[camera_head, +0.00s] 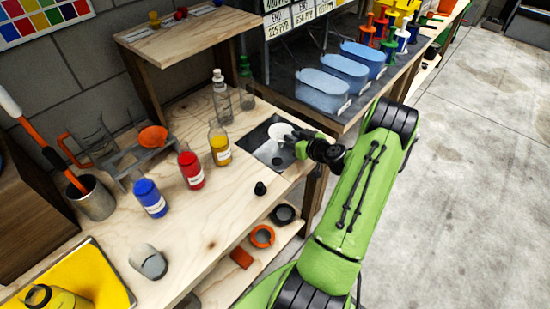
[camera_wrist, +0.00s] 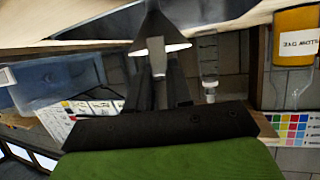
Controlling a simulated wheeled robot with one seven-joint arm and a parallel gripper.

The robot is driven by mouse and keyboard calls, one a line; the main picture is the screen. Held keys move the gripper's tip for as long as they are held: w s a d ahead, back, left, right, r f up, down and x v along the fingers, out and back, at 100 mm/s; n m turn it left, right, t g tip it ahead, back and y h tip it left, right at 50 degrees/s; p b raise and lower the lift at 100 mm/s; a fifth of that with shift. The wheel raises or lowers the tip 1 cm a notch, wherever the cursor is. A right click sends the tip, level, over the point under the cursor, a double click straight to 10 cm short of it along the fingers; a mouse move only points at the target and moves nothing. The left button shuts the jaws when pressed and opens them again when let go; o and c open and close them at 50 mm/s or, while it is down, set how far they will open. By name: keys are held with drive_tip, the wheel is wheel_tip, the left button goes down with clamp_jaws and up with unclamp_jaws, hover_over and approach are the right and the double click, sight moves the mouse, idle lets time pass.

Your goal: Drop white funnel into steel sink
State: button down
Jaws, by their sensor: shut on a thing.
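The white funnel (camera_head: 280,132) is over the steel sink (camera_head: 262,158), which is set into the wooden bench. My gripper (camera_head: 295,137) is shut on the funnel and holds it from the right, above the basin. In the wrist view my fingers (camera_wrist: 159,72) point up the picture, with a grey, shaded cone-like shape at their tips that looks like the funnel (camera_wrist: 157,32). I cannot tell how high the funnel is above the sink floor.
Yellow (camera_head: 220,148), red (camera_head: 190,168) and blue (camera_head: 150,197) bottles stand left of the sink. A clear bottle (camera_head: 222,100) stands behind it. A small black cap (camera_head: 260,188) lies in front. Blue bins (camera_head: 322,92) sit on the bench to the right.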

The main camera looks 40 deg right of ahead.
drive_tip(key=c, duration=0.9)
unclamp_jaws()
drive_tip(key=shift+c, duration=0.2)
drive_tip(key=v, duration=1.5)
drive_tip(key=shift+s, duration=0.35)
drive_tip(key=shift+r, duration=0.1)
